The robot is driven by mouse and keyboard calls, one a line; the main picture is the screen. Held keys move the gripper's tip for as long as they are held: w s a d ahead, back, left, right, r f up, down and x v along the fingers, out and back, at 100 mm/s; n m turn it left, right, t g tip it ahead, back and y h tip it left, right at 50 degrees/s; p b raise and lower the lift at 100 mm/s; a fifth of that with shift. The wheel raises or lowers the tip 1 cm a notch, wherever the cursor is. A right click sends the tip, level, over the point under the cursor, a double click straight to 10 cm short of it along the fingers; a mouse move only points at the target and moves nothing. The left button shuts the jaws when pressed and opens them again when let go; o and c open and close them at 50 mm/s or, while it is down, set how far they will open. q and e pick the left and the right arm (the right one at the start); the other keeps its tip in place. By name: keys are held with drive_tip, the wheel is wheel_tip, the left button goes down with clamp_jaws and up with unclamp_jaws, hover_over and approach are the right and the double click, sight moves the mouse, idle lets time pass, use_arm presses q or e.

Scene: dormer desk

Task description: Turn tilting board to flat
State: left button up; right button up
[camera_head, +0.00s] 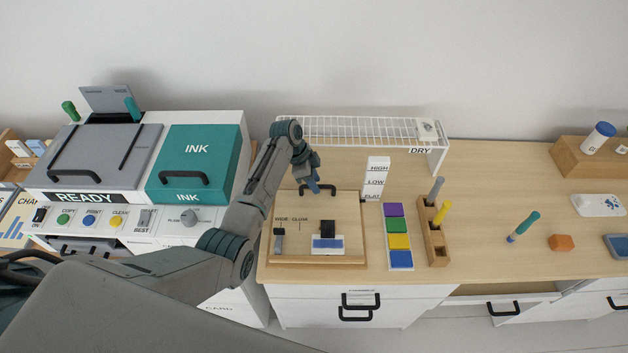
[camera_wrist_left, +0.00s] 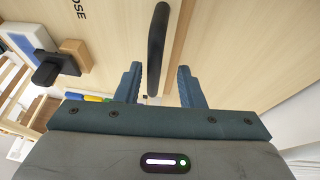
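The tilting board (camera_head: 345,212) is a pale wooden panel with a black bar handle (camera_head: 330,188) along its far edge. The board bears WIDE and CLOSE marks, a grey slider (camera_head: 278,240) and a dark block with a blue-and-white piece (camera_head: 327,243). I cannot tell its exact tilt. A white scale (camera_head: 376,180) marked HIGH, LOW and a partly hidden lowest word stands beside its far right corner. My left gripper (camera_head: 314,185) is over the handle. In the left wrist view its fingers (camera_wrist_left: 159,80) are open, with the handle (camera_wrist_left: 158,45) lined up between them; contact is unclear. My right gripper is out of view.
A printer with a teal INK lid (camera_head: 196,152) stands left of the board. A white wire DRY rack (camera_head: 350,130) is behind. Colour pads (camera_head: 398,225) and a wooden pen holder (camera_head: 434,235) stand close on the right.

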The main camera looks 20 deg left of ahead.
use_arm(q)
drive_tip(key=shift+r, duration=0.1)
drive_tip(key=shift+a+r, duration=0.15)
drive_tip(key=shift+r, duration=0.15)
drive_tip(key=b+v, duration=0.2)
drive_tip(key=v, duration=0.8)
drive_tip(key=shift+b, duration=0.35)
drive_tip(key=shift+f, duration=0.15)
